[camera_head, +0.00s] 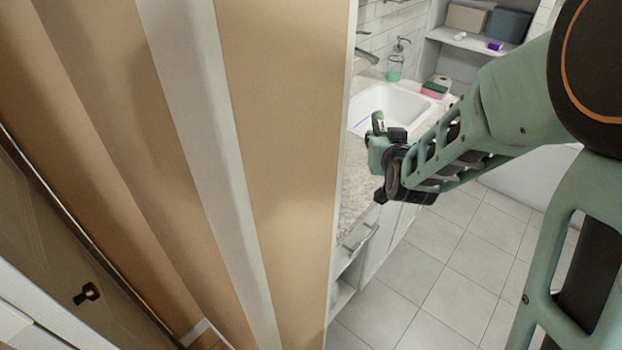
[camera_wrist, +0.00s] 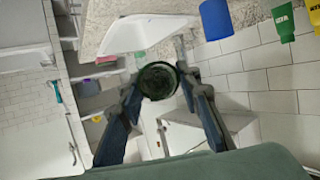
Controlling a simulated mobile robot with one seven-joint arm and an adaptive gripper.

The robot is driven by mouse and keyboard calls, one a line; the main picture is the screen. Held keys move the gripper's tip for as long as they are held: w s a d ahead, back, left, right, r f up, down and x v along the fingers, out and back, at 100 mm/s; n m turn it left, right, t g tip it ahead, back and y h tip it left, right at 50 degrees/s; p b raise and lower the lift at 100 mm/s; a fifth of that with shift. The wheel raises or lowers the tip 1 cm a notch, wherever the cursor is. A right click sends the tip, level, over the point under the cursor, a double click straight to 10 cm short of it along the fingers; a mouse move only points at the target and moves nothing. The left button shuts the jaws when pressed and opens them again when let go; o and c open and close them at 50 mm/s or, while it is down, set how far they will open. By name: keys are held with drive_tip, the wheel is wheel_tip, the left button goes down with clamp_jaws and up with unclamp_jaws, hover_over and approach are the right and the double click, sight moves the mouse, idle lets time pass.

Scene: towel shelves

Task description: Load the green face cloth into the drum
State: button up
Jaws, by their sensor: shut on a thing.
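In the wrist view a dark green, round thing (camera_wrist: 158,80) sits between the fingertips of my gripper (camera_wrist: 160,88). It has a dark rim and a paler middle; I cannot tell for sure whether it is the rolled green face cloth. My gripper is shut on it, with a finger at each side. In the head view my gripper (camera_head: 377,135) is small, at the end of my arm near the front edge of the sink counter, with green parts at its tip. I cannot make out a drum in either view.
Behind my gripper are a white sink (camera_head: 405,105) and a soap bottle (camera_head: 395,65). A shelf (camera_head: 470,42) holds boxes. Tiled floor (camera_head: 450,270) is clear. Blue (camera_wrist: 216,18) and green (camera_wrist: 284,24) containers show in the wrist view.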

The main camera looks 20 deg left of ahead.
drive_tip(key=s+a+f+n+y+b, duration=0.1)
drive_tip(key=s+a+f+y+b, duration=0.2)
drive_tip(key=a, duration=0.6)
drive_tip(key=shift+n+g+h, duration=0.3)
drive_tip(key=shift+g+h, duration=0.1)
drive_tip(key=shift+h, duration=0.2)
drive_tip(key=f+b, duration=0.1)
drive_tip(key=f, duration=0.9)
drive_tip(key=shift+w+a+f+b, duration=0.1)
drive_tip(key=shift+a+f+b, duration=0.1)
drive_tip(key=shift+f+b, duration=0.2)
drive_tip(key=shift+f, duration=0.1)
drive_tip(key=o, duration=1.2)
